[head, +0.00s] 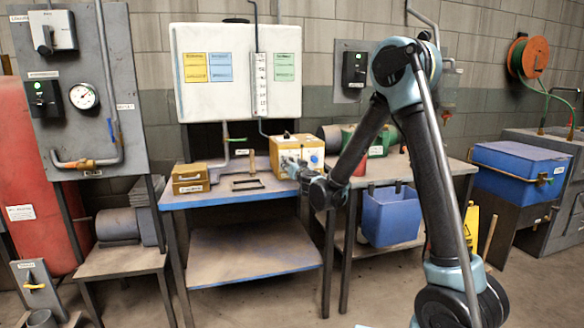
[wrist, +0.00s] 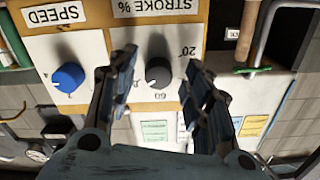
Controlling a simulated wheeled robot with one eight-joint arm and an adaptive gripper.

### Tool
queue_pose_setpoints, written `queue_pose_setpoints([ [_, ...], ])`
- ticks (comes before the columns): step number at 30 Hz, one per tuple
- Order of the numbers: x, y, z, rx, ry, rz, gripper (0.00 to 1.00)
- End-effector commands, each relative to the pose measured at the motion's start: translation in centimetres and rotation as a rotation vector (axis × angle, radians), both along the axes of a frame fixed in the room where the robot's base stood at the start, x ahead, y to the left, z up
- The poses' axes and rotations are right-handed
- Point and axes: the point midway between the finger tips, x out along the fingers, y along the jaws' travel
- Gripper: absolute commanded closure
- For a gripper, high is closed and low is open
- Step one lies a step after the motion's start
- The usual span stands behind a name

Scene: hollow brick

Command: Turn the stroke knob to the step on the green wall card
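The stroke knob (wrist: 158,72) is dark grey, on a white dial plate under the "STROKE %" label, upside down in the wrist view. The figures 20 and 60 are legible around it; its exact setting is hard to read. My gripper (wrist: 158,60) is open, with one finger on each side of the knob in the picture; I see no clear contact. In the head view my gripper (head: 298,168) is at the front of the yellow pump box (head: 284,147) and hides part of it. The green card (head: 284,67) hangs on the white wall panel; its text is unreadable.
A blue speed knob (wrist: 68,78) sits beside the stroke knob. Yellow (head: 195,67) and blue (head: 220,67) cards share the panel. A small brass-coloured box (head: 190,178) stands on the bench (head: 222,197). A blue bin (head: 389,214) is under the right-hand table.

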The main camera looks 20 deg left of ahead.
Motion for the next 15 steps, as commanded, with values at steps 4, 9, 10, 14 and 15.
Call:
queue_pose_setpoints([
  [4,0.0,-0.1,0.0,0.000,0.000,-0.001,0.54],
  [9,-0.8,-0.5,0.0,0.000,0.000,0.000,0.54],
  [10,-1.2,-0.7,0.0,0.000,0.000,0.000,0.54],
  [14,-3.0,-1.9,0.0,0.000,0.000,0.000,0.54],
  [15,-3.7,-2.3,0.0,0.000,0.000,0.000,0.54],
])
